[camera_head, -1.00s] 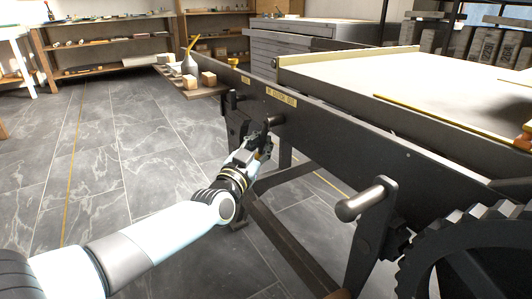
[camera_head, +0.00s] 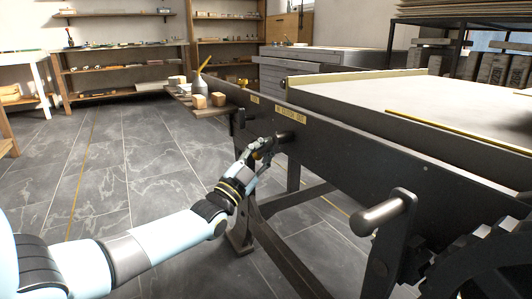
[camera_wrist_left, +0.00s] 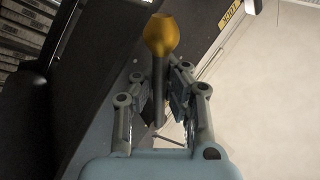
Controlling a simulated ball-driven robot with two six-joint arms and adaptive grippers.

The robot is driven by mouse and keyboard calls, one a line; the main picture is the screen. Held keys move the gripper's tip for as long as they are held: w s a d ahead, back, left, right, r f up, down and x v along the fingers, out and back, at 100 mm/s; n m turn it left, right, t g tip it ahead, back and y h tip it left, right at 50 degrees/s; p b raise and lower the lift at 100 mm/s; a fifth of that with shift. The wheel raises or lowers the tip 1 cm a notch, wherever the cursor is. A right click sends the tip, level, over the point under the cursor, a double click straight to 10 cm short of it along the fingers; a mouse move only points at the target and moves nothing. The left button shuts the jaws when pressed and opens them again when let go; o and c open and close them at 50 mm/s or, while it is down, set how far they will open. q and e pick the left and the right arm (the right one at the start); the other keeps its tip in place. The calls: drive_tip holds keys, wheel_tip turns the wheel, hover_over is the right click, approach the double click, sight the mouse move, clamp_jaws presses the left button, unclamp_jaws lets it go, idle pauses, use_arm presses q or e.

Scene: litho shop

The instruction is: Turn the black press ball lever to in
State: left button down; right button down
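Whether a finger touches the rod is unclear. In the head view my left gripper (camera_head: 265,147) is beside a dark round stub (camera_head: 285,137) on the black press side (camera_head: 345,152). The gripper hides most of the lever there. My right gripper is in neither view.
A yellow label plate (camera_head: 293,113) sits above the stub. A grey handle (camera_head: 383,216) and a dark gear stand at the lower right. A small shelf (camera_head: 200,108) with wooden blocks and a bottle juts out at the press's far end. The tiled floor at left is clear.

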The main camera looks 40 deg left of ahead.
use_arm(q)
drive_tip(key=c, duration=2)
unclamp_jaws()
drive_tip(key=shift+s+f, duration=0.15)
drive_tip(key=shift+f, duration=0.15)
drive_tip(key=o, duration=0.4)
drive_tip(key=shift+s+a+r, duration=0.1)
drive_tip(key=shift+r, duration=0.05)
drive_tip(key=shift+o, duration=1.3)
drive_tip(key=shift+r, duration=0.1)
drive_tip(key=v, duration=1.2)
